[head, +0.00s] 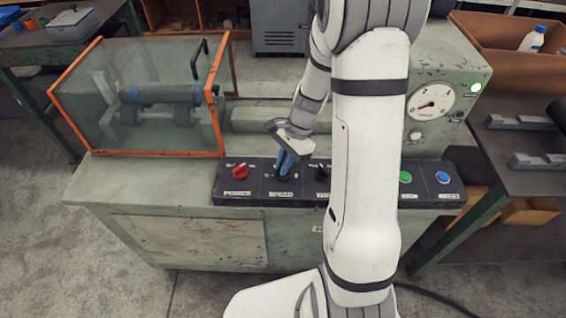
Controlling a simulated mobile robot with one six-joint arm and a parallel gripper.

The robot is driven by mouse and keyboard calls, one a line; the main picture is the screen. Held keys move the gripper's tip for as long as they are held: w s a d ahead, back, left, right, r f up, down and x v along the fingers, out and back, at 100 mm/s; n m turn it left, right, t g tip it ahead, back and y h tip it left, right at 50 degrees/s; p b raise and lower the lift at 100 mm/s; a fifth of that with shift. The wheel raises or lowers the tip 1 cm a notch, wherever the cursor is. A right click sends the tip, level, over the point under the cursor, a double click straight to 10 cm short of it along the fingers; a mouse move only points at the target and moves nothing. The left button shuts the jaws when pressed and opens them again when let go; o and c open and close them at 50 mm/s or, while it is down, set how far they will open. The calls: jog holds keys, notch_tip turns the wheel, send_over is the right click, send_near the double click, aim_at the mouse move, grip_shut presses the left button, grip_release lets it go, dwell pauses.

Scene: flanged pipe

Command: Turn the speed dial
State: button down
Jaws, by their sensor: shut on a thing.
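The black control panel (256,195) runs along the front top edge of the grey-green machine. The speed dial (282,174) is the second control from the left on it, dark and mostly hidden by the gripper. My gripper (285,165) reaches down over it with its blue fingers shut on the dial. The dial's pointer direction cannot be made out. A red knob (239,171) is just left of it. A black knob (322,186) to the right is partly behind my arm.
A green button (405,177) and a blue button (442,177) are at the panel's right. A clear orange-edged guard (152,154) covers rollers at the left.

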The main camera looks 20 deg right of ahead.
jog(key=m+t, duration=0.1)
jog(key=m, duration=0.2)
jog(key=shift+s+m, duration=0.15)
jog(key=shift+m, duration=0.25)
jog(key=shift+m+t, duration=1)
jog(key=shift+m, duration=0.9)
jog(key=c, duration=1.5)
grip_release()
jog(key=shift+s, duration=0.1)
jog(key=p+v, duration=0.1)
jog(key=v, duration=0.6)
jog(key=shift+d+r, duration=0.15)
jog(key=shift+r, duration=0.2)
